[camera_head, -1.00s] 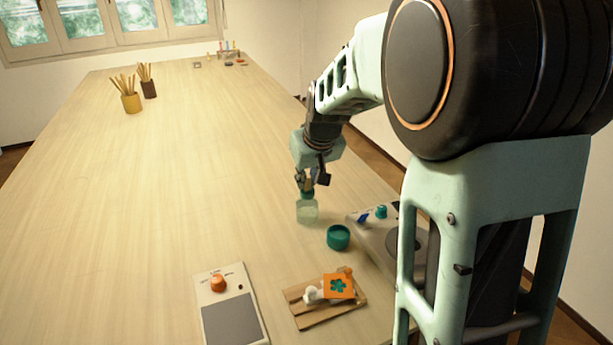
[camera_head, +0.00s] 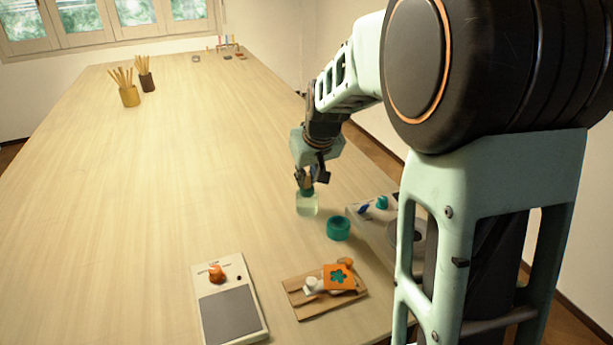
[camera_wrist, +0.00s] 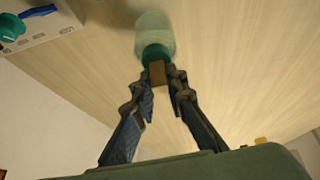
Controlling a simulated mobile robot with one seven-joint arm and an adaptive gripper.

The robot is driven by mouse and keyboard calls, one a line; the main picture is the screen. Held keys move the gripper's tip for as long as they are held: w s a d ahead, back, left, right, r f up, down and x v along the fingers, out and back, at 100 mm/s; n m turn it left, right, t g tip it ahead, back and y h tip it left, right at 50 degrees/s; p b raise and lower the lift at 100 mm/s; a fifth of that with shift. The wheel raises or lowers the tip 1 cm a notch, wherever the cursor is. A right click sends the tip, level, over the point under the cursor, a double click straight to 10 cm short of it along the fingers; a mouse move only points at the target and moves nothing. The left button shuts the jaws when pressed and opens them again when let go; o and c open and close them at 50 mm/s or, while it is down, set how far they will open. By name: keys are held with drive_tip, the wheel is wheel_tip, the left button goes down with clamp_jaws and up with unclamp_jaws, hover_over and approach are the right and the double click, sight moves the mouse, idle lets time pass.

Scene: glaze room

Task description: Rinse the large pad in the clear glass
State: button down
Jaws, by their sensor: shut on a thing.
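The clear glass (camera_head: 307,206) stands upright on the table with pale greenish contents. My gripper (camera_head: 307,181) is directly above it, pointing down. In the wrist view my gripper (camera_wrist: 157,80) is shut on a small brown block, which joins a teal part; I take this as the large pad (camera_wrist: 155,53). The teal part is at the mouth of the glass, which also shows in the wrist view (camera_wrist: 154,22). How deep the pad reaches is hard to tell.
A teal round pot (camera_head: 338,228) stands close to the right of the glass. Behind it is a pale device (camera_head: 366,215). A wooden board (camera_head: 300,297) holds an orange tile (camera_head: 339,276) with a teal flower. A grey-topped device (camera_head: 232,312) lies at front left. The table's middle is clear.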

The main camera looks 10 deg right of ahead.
drive_tip(key=shift+f+b, duration=0.8)
drive_tip(key=shift+f, duration=0.1)
drive_tip(key=shift+r, duration=0.1)
drive_tip(key=shift+d+r, duration=0.1)
drive_tip(key=shift+a+f+b, duration=0.25)
drive_tip(key=shift+f+b, duration=0.15)
drive_tip(key=shift+f, duration=0.1)
drive_tip(key=shift+w+d+r+p, duration=0.1)
drive_tip(key=shift+d+r+p, duration=0.25)
drive_tip(key=shift+r, duration=0.3)
drive_tip(key=shift+a+f+b, duration=0.35)
drive_tip(key=shift+f+b, duration=0.3)
drive_tip(key=shift+d+r, duration=0.15)
drive_tip(key=shift+r, duration=0.2)
